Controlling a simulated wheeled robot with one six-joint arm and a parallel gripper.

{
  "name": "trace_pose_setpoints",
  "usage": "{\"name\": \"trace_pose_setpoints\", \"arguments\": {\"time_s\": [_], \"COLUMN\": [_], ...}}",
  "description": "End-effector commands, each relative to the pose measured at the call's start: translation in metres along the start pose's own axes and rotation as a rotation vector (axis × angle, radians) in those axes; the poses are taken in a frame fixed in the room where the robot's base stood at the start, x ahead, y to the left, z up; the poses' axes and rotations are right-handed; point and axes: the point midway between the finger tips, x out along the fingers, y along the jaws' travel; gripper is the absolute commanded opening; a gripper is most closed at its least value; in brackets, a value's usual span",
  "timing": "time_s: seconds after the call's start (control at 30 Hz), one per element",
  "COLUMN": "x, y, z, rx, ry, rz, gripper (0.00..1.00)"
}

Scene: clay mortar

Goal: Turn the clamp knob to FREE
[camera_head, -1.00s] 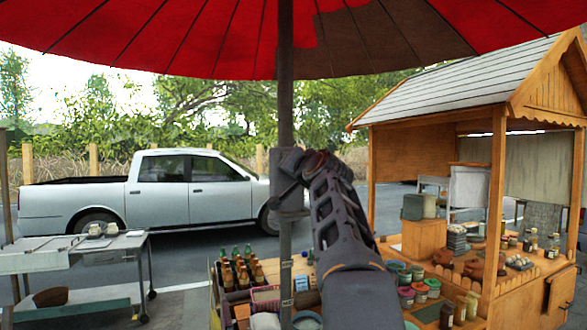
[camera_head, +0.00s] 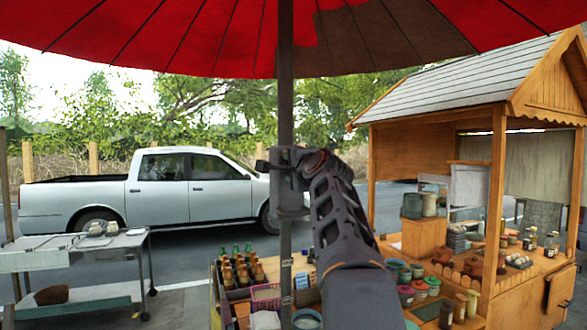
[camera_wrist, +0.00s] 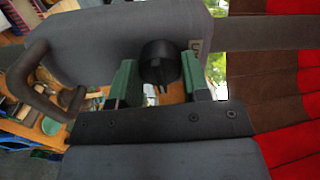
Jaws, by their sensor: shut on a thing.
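The clamp knob (camera_wrist: 160,62) is a black, round knob on the dark grey clamp housing (camera_wrist: 110,40) in the wrist view. My gripper (camera_wrist: 159,72) has its two green-faced fingers on either side of the knob and is shut on it. In the head view, my gripper is at the umbrella pole (camera_head: 286,110), where my wrist hides most of the clamp and the knob.
A dark crank handle (camera_wrist: 38,85) juts out left of the housing in the wrist view. The red umbrella canopy (camera_head: 150,35) spreads overhead. Below the pole stands a cart with bottles (camera_head: 240,268). A wooden stall (camera_head: 430,165) is to the right, a metal table (camera_head: 90,245) to the left.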

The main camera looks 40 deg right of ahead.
Motion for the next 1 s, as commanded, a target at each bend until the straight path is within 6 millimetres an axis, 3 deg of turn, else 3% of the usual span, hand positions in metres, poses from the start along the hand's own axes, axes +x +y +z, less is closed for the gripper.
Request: {"name": "trace_pose_setpoints", "arguments": {"time_s": [0.3, 0.83, 0.87, 1.0], "x": [-0.0002, 0.0, 0.0, 0.0], "y": [-0.0002, -0.0001, -0.0001, 0.0], "z": [-0.0002, -0.0001, -0.0001, 0.0], "rx": [0.095, 0.113, 0.113, 0.112], "ry": [0.001, 0.0, 0.0, 0.0], "rz": [-0.001, 0.0, 0.0, 0.0], "gripper": [0.19, 0.19, 0.46, 0.59]}}
